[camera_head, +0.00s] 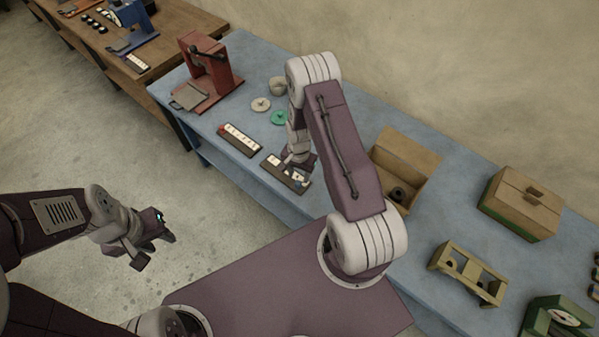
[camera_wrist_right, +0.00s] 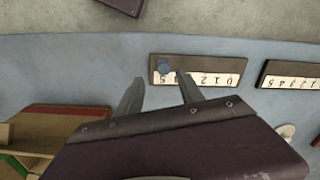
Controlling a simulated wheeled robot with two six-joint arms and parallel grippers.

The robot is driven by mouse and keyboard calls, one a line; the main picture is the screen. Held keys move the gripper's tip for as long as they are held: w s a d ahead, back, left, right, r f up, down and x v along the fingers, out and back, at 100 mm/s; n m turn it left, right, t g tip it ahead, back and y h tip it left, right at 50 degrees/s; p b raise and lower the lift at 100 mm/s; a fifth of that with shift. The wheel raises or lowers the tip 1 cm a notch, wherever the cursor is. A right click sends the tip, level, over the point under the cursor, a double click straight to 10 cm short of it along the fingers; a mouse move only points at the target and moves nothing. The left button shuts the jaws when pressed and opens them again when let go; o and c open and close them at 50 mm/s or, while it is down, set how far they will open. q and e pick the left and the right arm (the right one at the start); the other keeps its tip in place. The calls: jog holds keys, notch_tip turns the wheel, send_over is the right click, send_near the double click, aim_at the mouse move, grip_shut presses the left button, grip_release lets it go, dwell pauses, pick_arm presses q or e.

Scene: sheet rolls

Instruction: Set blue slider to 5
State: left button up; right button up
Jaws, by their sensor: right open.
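The blue slider knob (camera_wrist_right: 163,68) sits near the left end of a dark slider board (camera_wrist_right: 208,65) with a white number strip in the right wrist view. My left gripper (camera_head: 156,250) is open and empty over the floor.
A second slider board (camera_head: 239,142) with a red knob lies to the left. A red press (camera_head: 207,75), a green disc (camera_head: 281,117), an open cardboard box (camera_head: 409,152), a closed box (camera_head: 522,203) and a wooden frame (camera_head: 467,272) stand on the blue table (camera_head: 345,110).

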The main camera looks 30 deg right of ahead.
aim_at(300, 185)
jog(key=r, duration=0.3)
jog(key=shift+s+r, duration=0.2)
jog(key=shift+r, duration=0.2)
jog(key=shift+d, duration=0.1)
